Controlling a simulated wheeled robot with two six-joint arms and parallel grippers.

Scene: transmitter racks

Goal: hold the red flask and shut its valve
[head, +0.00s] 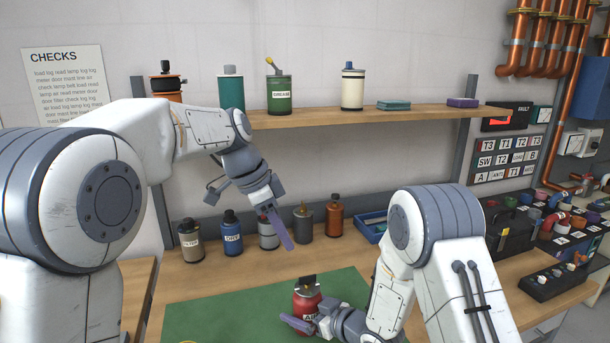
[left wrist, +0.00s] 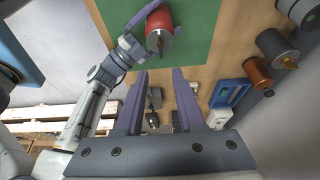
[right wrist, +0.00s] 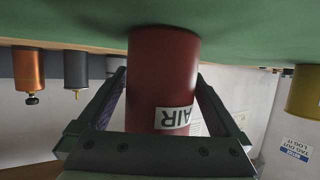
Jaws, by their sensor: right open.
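The red flask (head: 307,303) stands on the green mat (head: 215,305), with a dark valve handle (head: 307,281) on top. It also shows in the left wrist view (left wrist: 158,24) and, with its AIR label, in the right wrist view (right wrist: 162,65). My right gripper (head: 303,323) is open, low at the flask, with one finger on each side of it; gaps seem to show in the right wrist view. My left gripper (head: 283,228) is open and empty, above and behind the flask, apart from it. The right wrist view does not show the valve.
Several other flasks, including a blue one (head: 232,233) and an orange one (head: 334,216), stand behind the mat. A blue tray (head: 371,230) lies to their right. A shelf (head: 330,118) with more flasks runs above. A black case (head: 510,229) stands at the right.

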